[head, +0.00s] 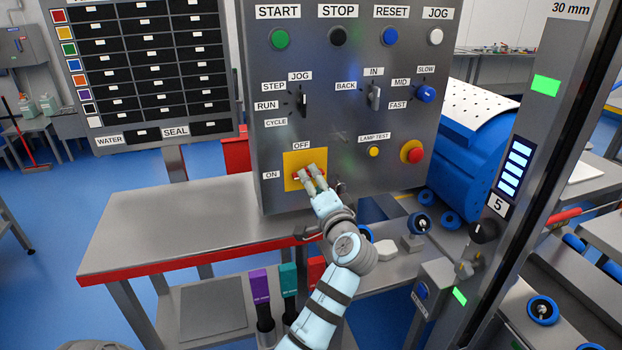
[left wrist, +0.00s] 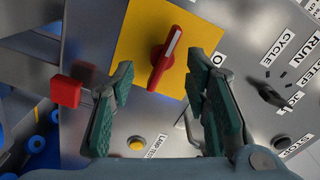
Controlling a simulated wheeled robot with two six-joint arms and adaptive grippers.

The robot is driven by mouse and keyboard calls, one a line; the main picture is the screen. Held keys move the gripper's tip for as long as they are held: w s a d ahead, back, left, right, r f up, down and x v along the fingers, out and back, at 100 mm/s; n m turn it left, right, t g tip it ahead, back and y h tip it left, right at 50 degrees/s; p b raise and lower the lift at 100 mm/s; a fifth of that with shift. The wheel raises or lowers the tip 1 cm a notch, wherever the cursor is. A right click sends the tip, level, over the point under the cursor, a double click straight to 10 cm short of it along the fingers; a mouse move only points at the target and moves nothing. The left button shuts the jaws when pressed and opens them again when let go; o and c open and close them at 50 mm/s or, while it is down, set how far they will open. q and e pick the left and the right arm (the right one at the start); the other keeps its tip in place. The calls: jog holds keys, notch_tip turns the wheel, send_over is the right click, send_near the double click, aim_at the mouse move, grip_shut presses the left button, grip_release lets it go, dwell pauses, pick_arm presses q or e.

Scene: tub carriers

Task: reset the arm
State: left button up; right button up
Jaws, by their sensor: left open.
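My left gripper (head: 312,179) is in front of the yellow plate (head: 293,158) of the ON/OFF switch, low on the grey control panel. Its fingers are open. In the left wrist view the left gripper (left wrist: 161,78) has its two dark green fingertips on either side of the red switch knob (left wrist: 165,58), with gaps visible. The knob has a white line and sits on the yellow plate (left wrist: 140,30). In the head view the fingers mostly cover the knob. I cannot tell whether the fingertips reach around it in depth. My right gripper is not in view.
The panel carries a blue RESET button (head: 390,36), a yellow lamp test button (head: 374,152) and a red stop knob (head: 412,152) right of the switch. A grey bench (head: 170,225) with a red edge lies below left. A grey post (head: 530,140) stands at right.

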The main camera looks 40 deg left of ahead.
pick_arm(q)
jog(key=v, duration=0.4)
jog(key=shift+s+d, duration=0.1)
jog(key=shift+f, duration=0.1)
